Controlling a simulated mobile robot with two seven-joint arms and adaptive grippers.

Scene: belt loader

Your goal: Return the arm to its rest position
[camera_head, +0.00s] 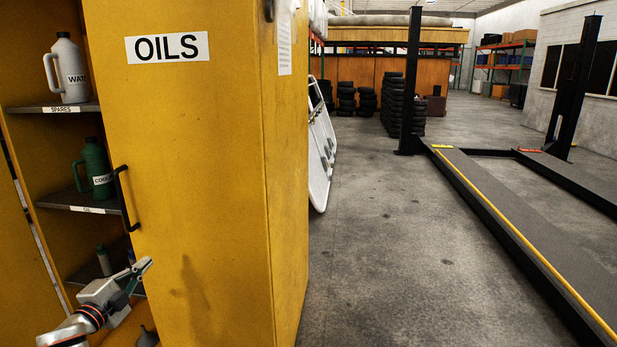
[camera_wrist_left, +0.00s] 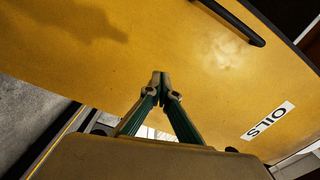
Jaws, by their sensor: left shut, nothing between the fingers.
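My left gripper (camera_head: 138,272) is low at the left of the head view, in front of the lower left part of the yellow cabinet door (camera_head: 200,150). Its fingers are shut with nothing between them. In the left wrist view the gripper (camera_wrist_left: 160,80) has its fingertips together, with the yellow door (camera_wrist_left: 200,50) behind them. I cannot tell if the fingers touch the door. The door has a black handle (camera_head: 124,200) and an OILS label (camera_head: 167,47). My right gripper is not in view.
Open shelves at the left hold a white jug (camera_head: 67,70), a green jug (camera_head: 95,168) and a small bottle (camera_head: 104,261). A two-post lift with a long ramp (camera_head: 520,230) stands at the right. Stacked tires (camera_head: 392,100) are farther back. Concrete floor (camera_head: 400,240) between is clear.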

